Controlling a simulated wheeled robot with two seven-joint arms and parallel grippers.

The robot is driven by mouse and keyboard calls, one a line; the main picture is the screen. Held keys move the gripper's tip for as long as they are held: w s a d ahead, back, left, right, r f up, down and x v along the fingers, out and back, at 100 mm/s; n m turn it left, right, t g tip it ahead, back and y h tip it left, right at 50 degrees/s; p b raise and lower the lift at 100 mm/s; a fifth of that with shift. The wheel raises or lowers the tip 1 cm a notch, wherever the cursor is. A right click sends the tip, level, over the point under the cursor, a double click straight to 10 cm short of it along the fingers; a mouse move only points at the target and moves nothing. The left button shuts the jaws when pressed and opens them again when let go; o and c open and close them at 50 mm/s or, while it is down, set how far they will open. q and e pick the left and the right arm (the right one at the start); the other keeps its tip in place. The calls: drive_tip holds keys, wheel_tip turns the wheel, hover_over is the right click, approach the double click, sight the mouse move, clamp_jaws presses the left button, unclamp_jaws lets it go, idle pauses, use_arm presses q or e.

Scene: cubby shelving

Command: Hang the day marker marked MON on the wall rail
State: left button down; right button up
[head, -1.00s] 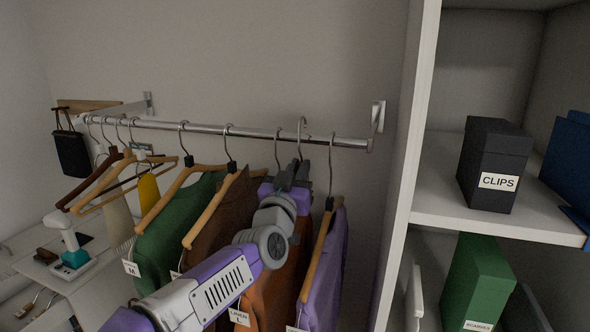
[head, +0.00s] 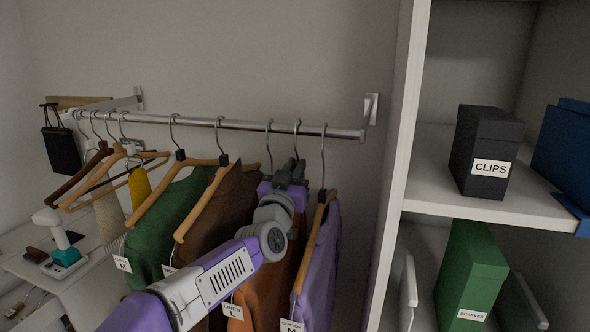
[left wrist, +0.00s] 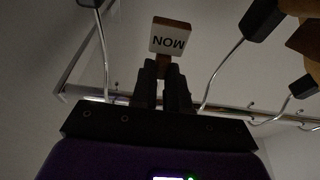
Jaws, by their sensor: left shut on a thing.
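My left gripper (head: 291,170) is raised among the hangers, just below the wall rail (head: 240,124). In the left wrist view my left gripper (left wrist: 165,72) is shut on the MON day marker (left wrist: 170,37), a small white tile with brown wooden edges whose letters appear upside down there. The gripper hides the marker's lower part. In the head view the marker's face cannot be made out. A metal hook (head: 297,126) shows at the rail right above the gripper; I cannot tell whether it belongs to the marker. My right gripper is out of view.
Hangers with a green garment (head: 165,225), a brown one (head: 220,215), an orange one (head: 262,260) and a purple one (head: 320,255) crowd around my left arm. A rail bracket (head: 369,113) and shelving with a CLIPS box (head: 484,150) stand to the right.

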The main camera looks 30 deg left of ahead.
use_arm(q)
drive_tip(key=c, duration=1.1)
unclamp_jaws()
drive_tip(key=shift+o, duration=0.2)
drive_tip(key=b+v, duration=0.2)
drive_tip(key=v, duration=0.5)
drive_tip(key=shift+s, duration=0.25)
